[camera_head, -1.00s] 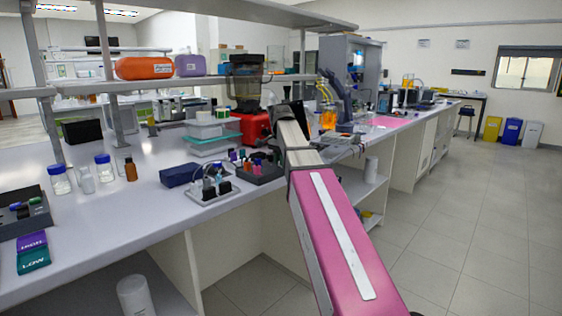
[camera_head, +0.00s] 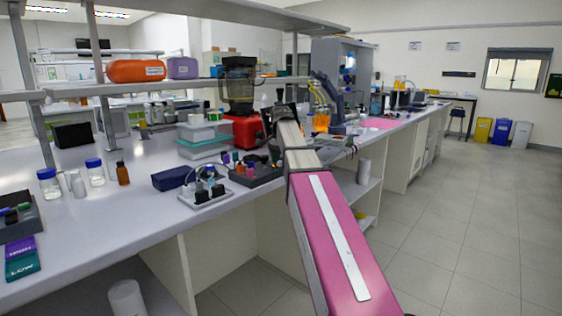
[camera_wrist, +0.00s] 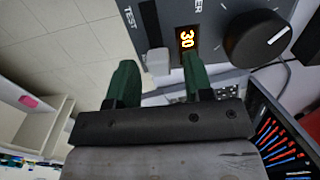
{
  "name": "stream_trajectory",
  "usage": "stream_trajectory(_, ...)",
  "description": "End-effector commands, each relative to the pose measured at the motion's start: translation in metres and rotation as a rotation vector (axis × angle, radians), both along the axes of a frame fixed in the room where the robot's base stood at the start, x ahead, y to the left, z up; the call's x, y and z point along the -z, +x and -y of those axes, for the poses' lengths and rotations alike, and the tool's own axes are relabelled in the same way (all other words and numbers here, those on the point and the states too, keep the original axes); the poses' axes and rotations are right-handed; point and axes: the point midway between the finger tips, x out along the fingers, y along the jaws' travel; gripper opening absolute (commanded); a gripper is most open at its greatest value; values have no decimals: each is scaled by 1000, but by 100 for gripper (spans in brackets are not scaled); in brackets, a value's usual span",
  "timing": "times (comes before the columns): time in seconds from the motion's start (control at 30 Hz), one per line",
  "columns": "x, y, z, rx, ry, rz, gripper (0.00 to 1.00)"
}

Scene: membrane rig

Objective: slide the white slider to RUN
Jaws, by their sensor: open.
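In the wrist view a white slider (camera_wrist: 157,61) sits on a dark grey panel (camera_wrist: 216,50), beside a slot running up toward the top edge. The word TEST is printed near the slot's left side; no RUN mark is legible. My gripper (camera_wrist: 159,78) has two green fingers spread apart. Their tips lie either side of the slider, with a gap visible on both sides; whether they reach its depth I cannot tell. In the head view my pink arm reaches over the bench, and the gripper and slider cannot be made out.

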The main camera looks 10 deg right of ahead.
Motion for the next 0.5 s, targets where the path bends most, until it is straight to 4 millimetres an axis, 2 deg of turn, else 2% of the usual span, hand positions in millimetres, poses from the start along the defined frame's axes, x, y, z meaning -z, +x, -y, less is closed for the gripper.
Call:
stream_trajectory(0.17, -18, 1, 0, 0, 1, 1, 47)
stream_trajectory(0.5, -79, 2, 0, 0, 0, 1, 47)
